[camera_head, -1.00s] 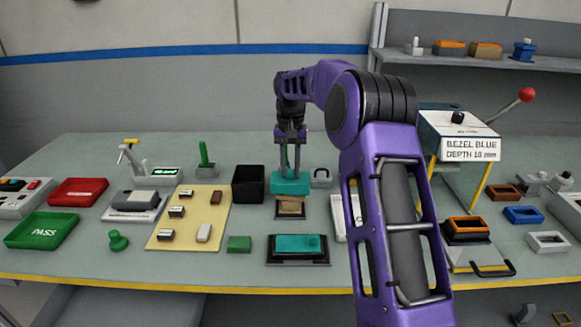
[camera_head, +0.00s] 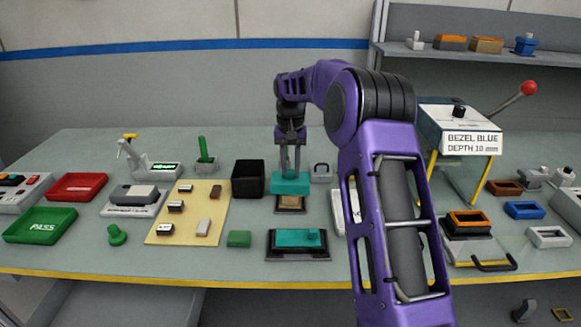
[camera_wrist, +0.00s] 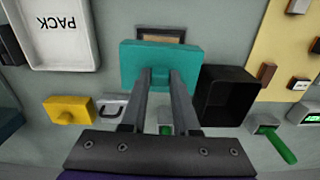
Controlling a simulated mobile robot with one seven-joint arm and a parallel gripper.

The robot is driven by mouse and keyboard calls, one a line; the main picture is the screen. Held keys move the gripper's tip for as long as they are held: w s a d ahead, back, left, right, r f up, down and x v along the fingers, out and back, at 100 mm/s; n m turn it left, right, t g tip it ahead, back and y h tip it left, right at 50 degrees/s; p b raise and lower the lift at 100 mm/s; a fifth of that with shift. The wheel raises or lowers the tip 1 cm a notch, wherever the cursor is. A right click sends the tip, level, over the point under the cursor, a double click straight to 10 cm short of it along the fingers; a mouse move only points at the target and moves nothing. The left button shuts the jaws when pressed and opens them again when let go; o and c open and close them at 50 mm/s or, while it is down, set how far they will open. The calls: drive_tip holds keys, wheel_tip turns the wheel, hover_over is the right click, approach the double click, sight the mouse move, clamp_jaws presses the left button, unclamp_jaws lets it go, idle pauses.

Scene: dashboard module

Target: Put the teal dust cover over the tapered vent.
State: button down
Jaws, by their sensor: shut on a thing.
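The teal dust cover (camera_head: 290,183) is a flat-topped box with a knob. My gripper (camera_head: 290,168) is shut on the knob, and the cover hangs level from it. The wrist view shows the cover (camera_wrist: 150,62) large, with the fingers (camera_wrist: 160,78) closed on the knob. A tan piece on a dark base (camera_head: 291,203), apparently the tapered vent, is partly hidden by the cover. In the wrist view it shows past the cover's edge (camera_wrist: 162,35). The cover appears above it and toward the back, not around it. The exact height gap is unclear.
A black bin (camera_head: 248,179) stands close on the left of the cover. A grey padlock-like part (camera_head: 321,172) is on the right. A white PACK tray (camera_wrist: 62,35) is nearby.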

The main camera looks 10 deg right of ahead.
sight(290, 170)
drive_tip(key=shift+f, duration=0.15)
drive_tip(key=c, duration=0.6)
unclamp_jaws()
wheel_tip(290, 170, up, 17)
drive_tip(key=shift+r+p, duration=0.2)
drive_tip(key=shift+p, duration=0.85)
drive_tip(key=shift+a, duration=0.1)
